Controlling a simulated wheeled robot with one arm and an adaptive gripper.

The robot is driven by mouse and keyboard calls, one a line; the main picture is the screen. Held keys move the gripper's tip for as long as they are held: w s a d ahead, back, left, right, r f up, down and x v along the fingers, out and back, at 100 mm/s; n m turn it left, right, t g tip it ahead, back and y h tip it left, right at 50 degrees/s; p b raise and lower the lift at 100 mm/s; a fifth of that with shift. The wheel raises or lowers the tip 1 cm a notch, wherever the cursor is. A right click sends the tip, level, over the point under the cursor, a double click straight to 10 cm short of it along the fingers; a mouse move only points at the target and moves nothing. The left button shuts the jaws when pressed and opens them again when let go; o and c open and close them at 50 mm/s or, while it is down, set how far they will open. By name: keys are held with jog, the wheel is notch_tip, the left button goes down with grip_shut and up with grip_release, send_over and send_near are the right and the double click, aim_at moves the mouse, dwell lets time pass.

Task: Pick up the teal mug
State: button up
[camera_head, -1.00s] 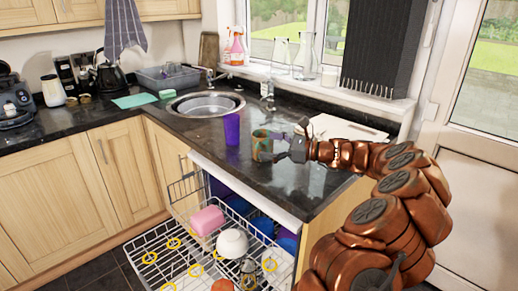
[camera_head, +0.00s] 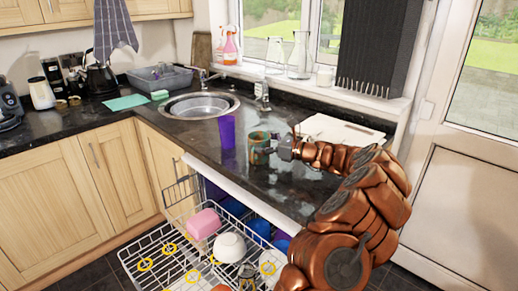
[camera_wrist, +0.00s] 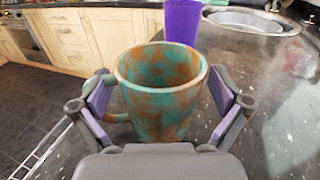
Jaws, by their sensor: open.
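The teal mug (camera_head: 259,149), mottled teal and rusty brown, stands upright on the dark granite counter near its front edge. In the wrist view the mug (camera_wrist: 162,95) sits between the two jaws, with its handle on the left, close to the left finger. My gripper (camera_head: 276,148) reaches it from the right in the head view. In the wrist view my gripper (camera_wrist: 162,108) is open, with a gap between the mug and the right finger. Whether the left finger touches the handle, I cannot tell. The mug's lower part is hidden by the gripper body.
A purple cup (camera_head: 227,132) stands left of the mug; it also shows beyond it in the wrist view (camera_wrist: 183,20). A sink (camera_head: 200,105) lies behind. An open dishwasher rack (camera_head: 160,250) with dishes juts out below the counter. A white board (camera_head: 340,130) lies behind my arm.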

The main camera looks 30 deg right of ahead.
jog(key=shift+w, duration=0.15)
jog(key=shift+c, duration=0.4)
jog(key=c, duration=1.3)
jog(key=shift+r, duration=0.45)
jog(key=shift+c, duration=0.2)
jog(key=s+a+r+b, duration=0.1)
jog(key=s+a+r, duration=0.1)
jog(key=s, duration=0.5)
jog(key=s+a+r+b, duration=0.1)
jog(key=s+a+r, duration=0.1)
jog(key=s, duration=0.6)
jog(key=shift+s, duration=0.25)
jog(key=shift+r, duration=0.1)
